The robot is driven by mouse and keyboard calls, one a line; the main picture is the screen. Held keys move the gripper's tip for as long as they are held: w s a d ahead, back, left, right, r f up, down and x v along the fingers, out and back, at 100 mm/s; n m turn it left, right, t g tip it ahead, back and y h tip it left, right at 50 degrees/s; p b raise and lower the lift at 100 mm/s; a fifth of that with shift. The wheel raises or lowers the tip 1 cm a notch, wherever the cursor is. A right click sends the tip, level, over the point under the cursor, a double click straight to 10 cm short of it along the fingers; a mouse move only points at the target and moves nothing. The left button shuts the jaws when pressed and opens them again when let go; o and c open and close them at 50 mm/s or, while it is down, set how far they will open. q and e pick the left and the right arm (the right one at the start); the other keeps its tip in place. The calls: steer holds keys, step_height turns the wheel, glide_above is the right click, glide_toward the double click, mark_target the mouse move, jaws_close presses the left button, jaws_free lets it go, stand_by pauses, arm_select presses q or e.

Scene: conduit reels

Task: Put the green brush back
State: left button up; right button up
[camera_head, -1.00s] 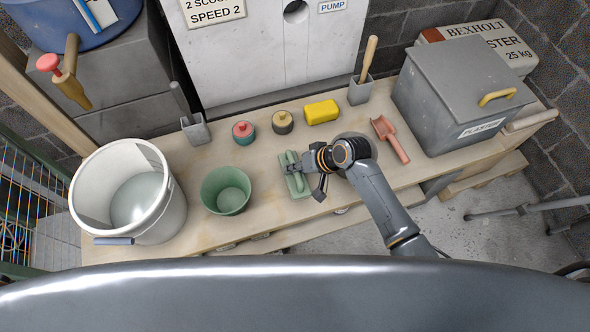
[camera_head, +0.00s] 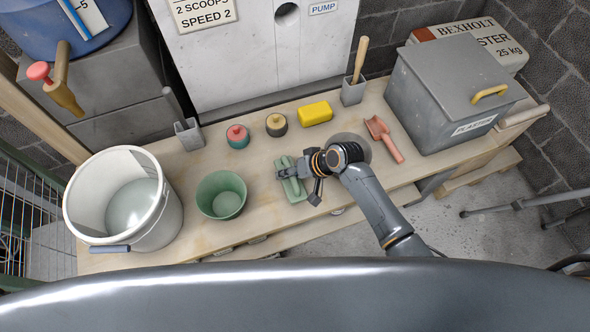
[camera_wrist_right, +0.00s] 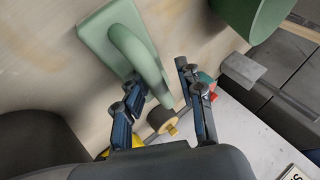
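The green brush (camera_head: 293,188), a flat green plate with a raised bar handle, lies on the wooden bench; it also shows in the right wrist view (camera_wrist_right: 100,37). My right gripper (camera_head: 288,173) is over it in the head view. In the right wrist view my right gripper (camera_wrist_right: 160,84) has its fingers spread, with the end of the green handle between them. A gap shows between the handle and the right-hand finger. The brush's underside is hidden. My left gripper is not in view.
A green bucket (camera_head: 221,205) and a white bucket (camera_head: 165,222) stand left of the brush. Behind are a grey holder (camera_head: 188,134), two small jars (camera_head: 238,137) (camera_head: 277,125) and a yellow block (camera_head: 316,113). A red scoop (camera_head: 385,140) and a grey lidded bin (camera_head: 440,120) are right.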

steer(key=p+v, duration=0.1)
steer(key=v, duration=1.1)
steer(key=shift+r, duration=0.1)
